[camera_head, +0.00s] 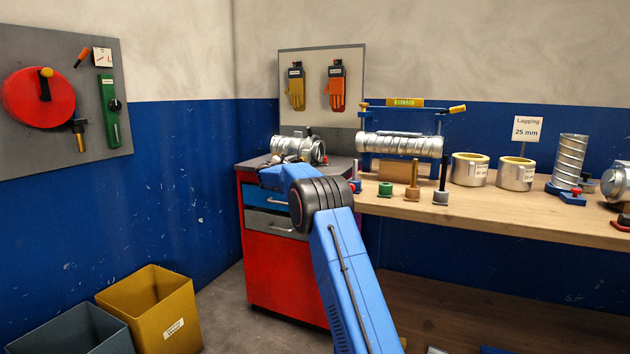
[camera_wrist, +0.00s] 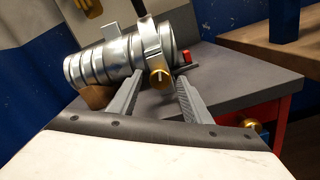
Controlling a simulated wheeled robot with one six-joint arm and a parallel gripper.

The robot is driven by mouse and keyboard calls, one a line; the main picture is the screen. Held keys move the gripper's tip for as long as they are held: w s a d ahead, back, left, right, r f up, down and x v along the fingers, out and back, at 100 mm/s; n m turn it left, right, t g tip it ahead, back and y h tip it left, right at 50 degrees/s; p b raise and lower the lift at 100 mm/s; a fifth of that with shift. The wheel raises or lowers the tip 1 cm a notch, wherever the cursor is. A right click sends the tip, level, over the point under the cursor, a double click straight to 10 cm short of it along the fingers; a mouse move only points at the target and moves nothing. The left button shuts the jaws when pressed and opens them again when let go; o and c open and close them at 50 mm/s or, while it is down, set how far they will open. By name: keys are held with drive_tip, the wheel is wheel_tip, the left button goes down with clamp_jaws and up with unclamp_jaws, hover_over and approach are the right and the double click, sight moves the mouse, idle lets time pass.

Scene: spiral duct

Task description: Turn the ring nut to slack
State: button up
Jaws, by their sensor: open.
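The ring nut seems to be the brass knurled piece (camera_wrist: 158,76) on the clamp band (camera_wrist: 149,38) around a silver spiral duct (camera_wrist: 108,60). The duct lies on the grey top of the red cabinet, resting on a wooden block (camera_wrist: 96,96). It also shows in the head view (camera_head: 298,149), where my arm partly hides the cabinet top. My gripper (camera_wrist: 157,84) is open, its two grey fingers pointing at the brass piece, one on either side of it in the picture. I cannot tell whether they touch it. In the head view the fingers are too small to make out.
The red cabinet (camera_head: 284,268) stands in the corner beside a wooden bench (camera_head: 500,215) with several pegs, lagging rings (camera_head: 516,173) and another duct (camera_head: 400,145). A small red part (camera_wrist: 186,56) sits right of the clamp. A yellow bin (camera_head: 150,305) stands on the floor at left.

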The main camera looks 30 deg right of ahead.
drive_tip(key=m, duration=0.7)
drive_tip(key=shift+m, duration=0.4)
drive_tip(key=m, duration=0.7)
drive_tip(key=shift+r+m, duration=0.1)
drive_tip(key=shift+m, duration=0.2)
drive_tip(key=m, duration=0.4)
drive_tip(key=shift+r, duration=0.1)
drive_tip(key=m, duration=0.7)
drive_tip(key=shift+r+m, duration=0.1)
drive_tip(key=shift+m, duration=0.2)
drive_tip(key=m, duration=0.3)
drive_tip(key=shift+s, duration=0.1)
drive_tip(key=v, duration=1.7)
drive_tip(key=s+d+g+y, duration=0.1)
drive_tip(key=s+d+g, duration=0.1)
drive_tip(key=s, duration=0.8)
drive_tip(key=s+d+n+g+y, duration=0.1)
drive_tip(key=s+d, duration=0.2)
drive_tip(key=s, duration=0.7)
drive_tip(key=shift+s+r+g, duration=0.35)
drive_tip(key=shift+g, duration=0.05)
